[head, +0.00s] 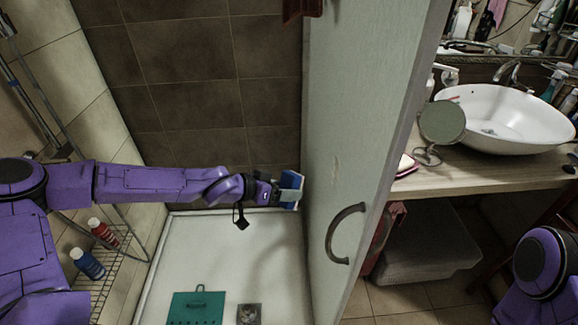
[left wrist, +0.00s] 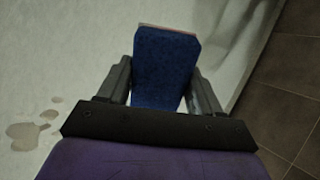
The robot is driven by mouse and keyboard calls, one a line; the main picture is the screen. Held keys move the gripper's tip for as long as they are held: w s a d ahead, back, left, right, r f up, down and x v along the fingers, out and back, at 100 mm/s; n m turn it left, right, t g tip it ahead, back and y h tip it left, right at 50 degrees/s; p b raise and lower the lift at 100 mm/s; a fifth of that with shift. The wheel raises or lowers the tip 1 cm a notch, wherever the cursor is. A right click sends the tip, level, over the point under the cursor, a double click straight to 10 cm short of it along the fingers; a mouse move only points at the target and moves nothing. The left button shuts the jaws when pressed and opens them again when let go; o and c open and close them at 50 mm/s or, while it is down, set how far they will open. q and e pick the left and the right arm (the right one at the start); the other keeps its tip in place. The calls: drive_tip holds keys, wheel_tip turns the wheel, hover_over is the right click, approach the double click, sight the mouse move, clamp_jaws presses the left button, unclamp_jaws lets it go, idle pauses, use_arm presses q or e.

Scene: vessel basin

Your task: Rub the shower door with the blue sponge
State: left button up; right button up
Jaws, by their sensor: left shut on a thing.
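The blue sponge (left wrist: 165,65) is held between the two fingers of my left gripper (left wrist: 162,85) in the left wrist view. In the head view the sponge (head: 289,184) shows at the end of my left gripper (head: 277,190), right beside the inner face of the shower door (head: 345,130). The door is a pale panel with a curved dark handle (head: 343,234). I cannot tell for sure whether the sponge touches the door. In the left wrist view brown stains (left wrist: 25,133) show on a pale surface. My right gripper is out of view.
A white shower tray (head: 195,255) lies below my left arm, with a teal item (head: 197,307) and a drain (head: 249,314). A wire rack with red (head: 102,232) and blue (head: 88,263) bottles is at left. A counter with a white basin (head: 505,118) stands right of the door.

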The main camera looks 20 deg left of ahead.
use_arm(q)
drive_tip(key=d+r+m+h, duration=0.1)
drive_tip(key=r, duration=0.1)
drive_tip(key=d+r+m+h, duration=0.1)
drive_tip(key=r+h, duration=0.1)
drive_tip(key=r, duration=0.1)
drive_tip(key=s+r+m+h, duration=0.1)
drive_tip(key=r+h, duration=0.1)
drive_tip(key=shift+d+r, duration=0.4)
drive_tip(key=s+a+r+m+g+h, duration=0.2)
drive_tip(key=s+r+h, duration=0.1)
drive_tip(key=r, duration=0.1)
drive_tip(key=x, duration=0.6)
drive_tip(key=shift+s+d+r+b, duration=0.1)
drive_tip(key=shift+s+d+b, duration=0.1)
drive_tip(key=shift+b, duration=0.2)
drive_tip(key=shift+w+d, duration=0.2)
drive_tip(key=shift+d, duration=0.2)
drive_tip(key=shift+a, duration=0.55)
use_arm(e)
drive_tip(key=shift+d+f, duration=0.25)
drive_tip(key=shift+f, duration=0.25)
use_arm(q)
drive_tip(key=shift+d, duration=0.15)
drive_tip(key=shift+d, duration=0.4)
drive_tip(key=shift+w+b, duration=0.15)
drive_tip(key=shift+b, duration=0.3)
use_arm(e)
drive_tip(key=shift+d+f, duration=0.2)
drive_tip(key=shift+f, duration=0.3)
